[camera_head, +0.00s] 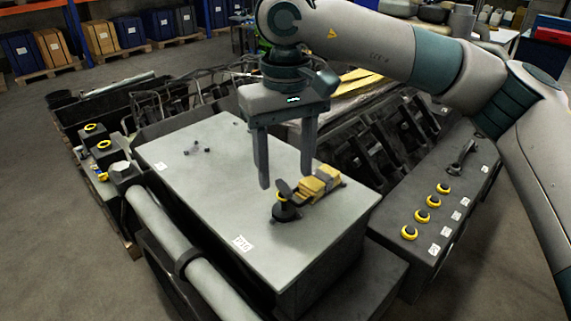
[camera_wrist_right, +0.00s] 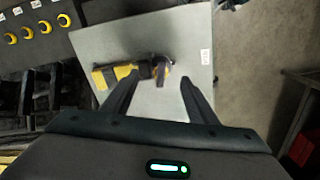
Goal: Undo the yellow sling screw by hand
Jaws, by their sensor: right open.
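In the right wrist view, the screw (camera_wrist_right: 161,69) shows between the open fingertips (camera_wrist_right: 160,77), and the sling (camera_wrist_right: 113,75) extends to the left. I cannot tell the exact height gap. My left gripper is not in view.
A small dark three-armed part (camera_head: 198,148) lies on the plate's far left. A dark bench with yellow rings (camera_head: 421,215) and a wrench-like tool (camera_head: 463,155) stands at right. A thick grey pipe (camera_head: 185,250) runs along the left. The plate around the screw is mostly clear.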

